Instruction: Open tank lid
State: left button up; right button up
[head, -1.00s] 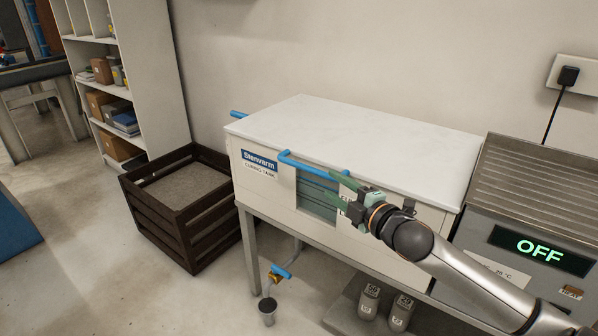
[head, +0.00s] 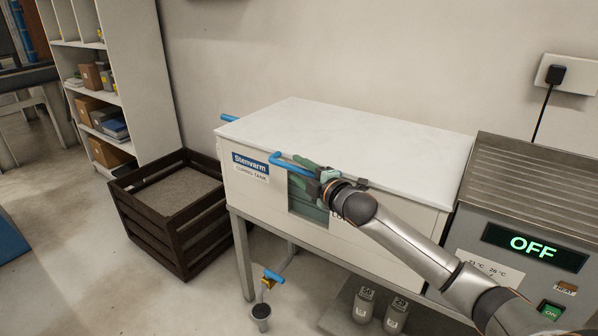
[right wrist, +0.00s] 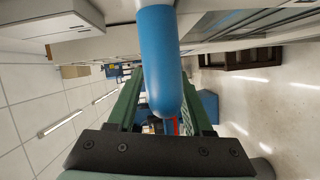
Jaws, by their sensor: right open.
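The curing tank (head: 237,193) is a white box with a "Stenvarm" label. Its flat white lid (head: 350,137) lies closed on top. A blue bar handle (head: 287,163) runs along the lid's front edge. Another blue bar (head: 229,118) sticks out at the lid's left end. My right gripper (head: 303,169), with green fingers, is at the front handle and hides its right part. In the right wrist view the blue handle (right wrist: 162,60) lies between the open fingers (right wrist: 163,108); I cannot tell whether they touch it. My left gripper is not in view.
A grey control box (head: 525,215) reading "OFF" stands right of the tank. A dark slatted crate (head: 160,225) stands on the floor to the left. The wall is close behind the tank.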

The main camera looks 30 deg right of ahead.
jog(key=shift+w, duration=0.2)
grip_shut()
dwell(0.4)
dwell(1.0)
